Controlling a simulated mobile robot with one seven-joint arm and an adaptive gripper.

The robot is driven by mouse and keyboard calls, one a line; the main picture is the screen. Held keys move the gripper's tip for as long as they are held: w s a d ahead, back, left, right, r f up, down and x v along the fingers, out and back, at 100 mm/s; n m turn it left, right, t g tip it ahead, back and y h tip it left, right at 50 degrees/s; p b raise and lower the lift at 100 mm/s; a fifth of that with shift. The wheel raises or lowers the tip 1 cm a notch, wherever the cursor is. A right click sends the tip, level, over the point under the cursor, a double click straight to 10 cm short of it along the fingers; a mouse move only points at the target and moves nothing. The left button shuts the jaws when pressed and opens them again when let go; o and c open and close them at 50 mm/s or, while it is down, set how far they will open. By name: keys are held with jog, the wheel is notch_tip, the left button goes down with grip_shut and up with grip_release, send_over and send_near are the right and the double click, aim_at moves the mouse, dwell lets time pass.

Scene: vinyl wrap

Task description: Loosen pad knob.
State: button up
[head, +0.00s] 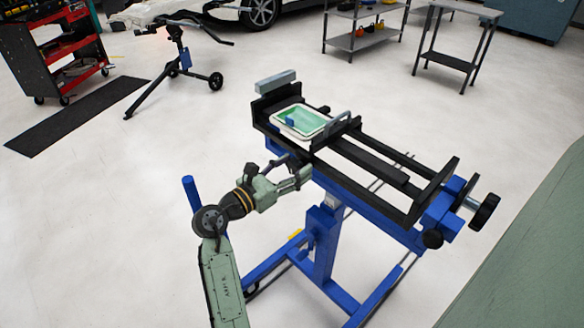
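A blue and black clamping stand (325,245) stands right of centre in the head view. A large black knob (485,212) is on its right end. A smaller black knob (432,239) sits below its near right corner. Another dark knob (323,109) shows at the far side by the tray. I cannot tell which is the pad knob. My gripper (299,168) is at the near left side of the stand, below the tray end. Its fingers look spread apart, with nothing seen between them. Whether it touches the stand is unclear.
A tray with a green inside (284,131) lies on the stand's left end, with a small blue block (290,123) in it. A grey handle (338,123) stands beside it.

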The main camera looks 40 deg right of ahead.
jog(key=shift+o, duration=0.2)
jog(key=a, duration=1.2)
jog(key=shift+s, duration=0.45)
